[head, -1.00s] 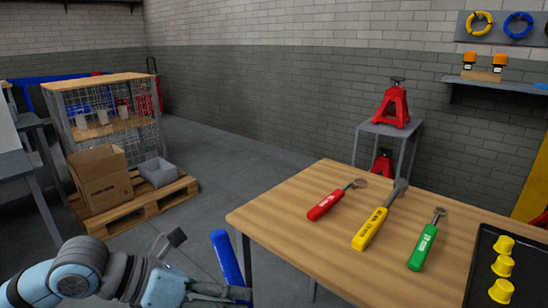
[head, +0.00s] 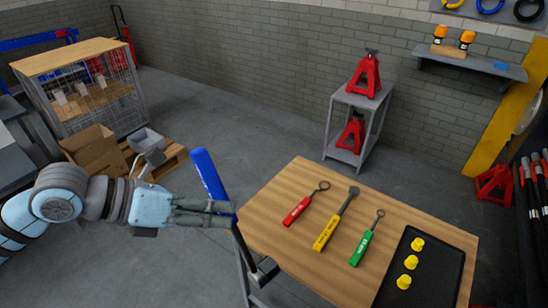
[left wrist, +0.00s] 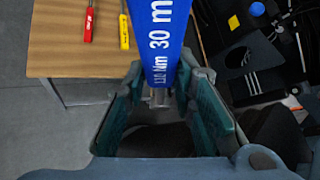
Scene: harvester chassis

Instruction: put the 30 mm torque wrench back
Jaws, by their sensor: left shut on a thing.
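The blue 30 mm torque wrench (head: 207,172) is upright and slightly tilted, with its blue handle up and its metal shaft and head hanging down beside the table's left edge. My left gripper (head: 230,212) is shut on it, just left of the table. A red wrench (head: 298,210), a yellow wrench (head: 327,232) and a green wrench (head: 361,248) lie side by side on the wooden table (head: 275,235). My right gripper is out of view.
A black tray (head: 440,281) with three yellow caps (head: 411,262) lies on the table's right part. Red jack stands (head: 364,75) sit on a grey stand (head: 355,100) behind the table. A wire cage (head: 85,90) and cardboard box (head: 95,153) stand at the left. The table's front-left part is bare.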

